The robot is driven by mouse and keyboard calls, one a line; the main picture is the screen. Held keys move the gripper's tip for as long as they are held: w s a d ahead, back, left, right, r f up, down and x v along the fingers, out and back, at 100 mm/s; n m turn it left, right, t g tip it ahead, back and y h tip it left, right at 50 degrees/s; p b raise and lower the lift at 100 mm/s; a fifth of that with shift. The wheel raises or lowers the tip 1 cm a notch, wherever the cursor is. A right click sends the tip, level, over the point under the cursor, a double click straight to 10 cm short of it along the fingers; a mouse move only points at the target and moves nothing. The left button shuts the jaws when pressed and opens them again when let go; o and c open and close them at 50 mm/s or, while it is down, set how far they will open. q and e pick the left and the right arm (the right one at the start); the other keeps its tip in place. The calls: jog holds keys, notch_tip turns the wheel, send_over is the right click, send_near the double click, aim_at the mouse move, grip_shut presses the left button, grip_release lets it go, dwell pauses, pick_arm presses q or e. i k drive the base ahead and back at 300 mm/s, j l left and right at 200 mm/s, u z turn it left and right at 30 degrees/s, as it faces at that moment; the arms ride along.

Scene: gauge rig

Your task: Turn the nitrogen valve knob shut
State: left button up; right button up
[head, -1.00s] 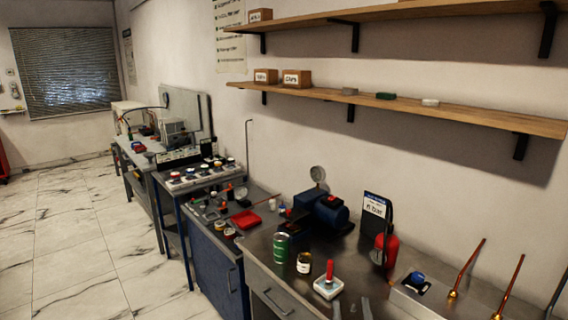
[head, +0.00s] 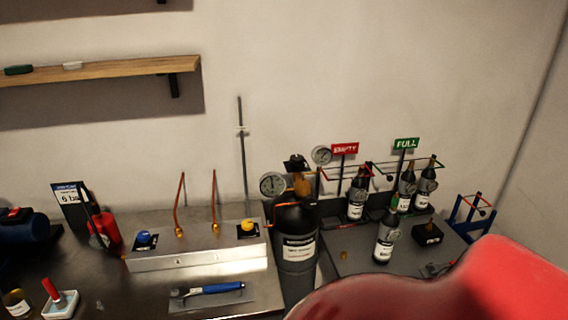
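A sloped metal panel (head: 197,247) on the bench carries a blue knob (head: 144,237) at its left and a yellow knob (head: 247,226) at its right. Two copper pipes rise from it between the knobs. A tall dark gas cylinder (head: 297,240) with a white label stands right of the panel. A brass-coloured valve part (head: 302,186) and a round gauge (head: 272,185) sit at its top. I cannot read which knob is marked nitrogen. Neither of my grippers is in view.
A blue-handled tool (head: 214,289) lies in front of the panel. A red extinguisher-like bottle (head: 106,230) stands to the left. Several small bottles stand at right under a red EMPTY sign (head: 344,149) and a green FULL sign (head: 406,143). The lower right is covered by a large red shape.

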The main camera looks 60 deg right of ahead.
aim_at(296, 159)
jog(key=z, duration=1.95)
